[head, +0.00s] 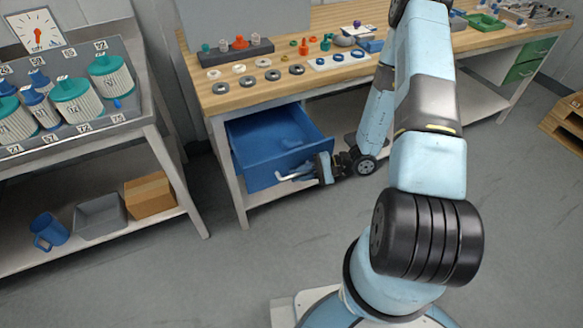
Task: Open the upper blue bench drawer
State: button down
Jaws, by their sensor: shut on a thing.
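The upper blue bench drawer (270,174) is pulled out from under the left end of the wooden workbench, and its inside shows. A pale bar handle (293,176) is on its front. My gripper (314,171) is at the right part of the drawer front, shut on the handle. The fingertips are small in the view and partly hidden by the gripper body. My arm runs from the lower right up and back down to the handle.
The wooden benchtop (228,99) above the drawer holds rings and small fittings. The floor (185,283) before the drawer is clear.

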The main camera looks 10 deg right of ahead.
jog(key=shift+s+d+f, duration=0.1)
jog(key=shift+s+d, duration=0.3)
jog(key=shift+s, duration=0.1)
jog(key=c, duration=1.4)
grip_release()
jog(key=shift+a, duration=0.1)
jog(key=v, duration=1.4)
jog(key=shift+a, duration=0.1)
